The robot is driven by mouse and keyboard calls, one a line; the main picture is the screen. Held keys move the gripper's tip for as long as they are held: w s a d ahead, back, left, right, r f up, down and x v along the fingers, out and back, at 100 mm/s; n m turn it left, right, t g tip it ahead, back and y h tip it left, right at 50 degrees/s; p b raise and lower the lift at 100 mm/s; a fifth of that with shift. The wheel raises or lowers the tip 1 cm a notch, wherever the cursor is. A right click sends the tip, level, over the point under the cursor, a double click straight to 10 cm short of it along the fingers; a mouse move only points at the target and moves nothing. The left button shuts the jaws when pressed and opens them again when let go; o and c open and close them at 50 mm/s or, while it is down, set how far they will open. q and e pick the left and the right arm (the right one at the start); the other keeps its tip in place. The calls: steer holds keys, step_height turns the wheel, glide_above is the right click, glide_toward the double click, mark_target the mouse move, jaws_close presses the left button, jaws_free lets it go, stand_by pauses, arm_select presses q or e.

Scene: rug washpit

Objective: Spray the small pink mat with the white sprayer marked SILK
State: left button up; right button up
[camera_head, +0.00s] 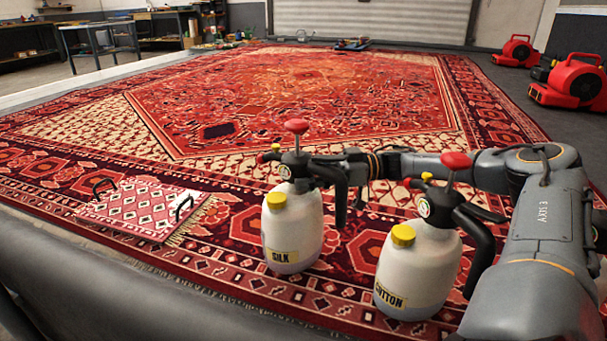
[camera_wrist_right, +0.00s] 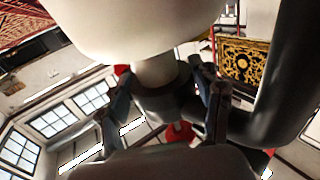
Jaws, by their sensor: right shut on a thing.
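The small pink mat (camera_head: 140,212), with a pale diamond pattern and a fringed right edge, lies on the large red rug at the left. Two thin dark loops stand on it. The white sprayer marked SILK (camera_head: 292,237) is upright to the right of the mat, with a yellow cap and red knob. My right gripper (camera_head: 308,168) is shut on its neck, just under the knob. In the right wrist view, the fingers (camera_wrist_right: 168,95) close around the neck below the white body (camera_wrist_right: 140,28). Whether its base touches the rug is unclear. My left gripper is out of view.
A second white sprayer (camera_head: 418,267), marked COTTON, stands close to the right, in front of my right arm. The big patterned rug (camera_head: 300,100) fills the floor. Red blowers (camera_head: 572,84) stand at the far right and a work table (camera_head: 100,38) at the back left.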

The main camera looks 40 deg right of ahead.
steer(key=o, duration=1.9)
steer(key=shift+r, duration=0.15)
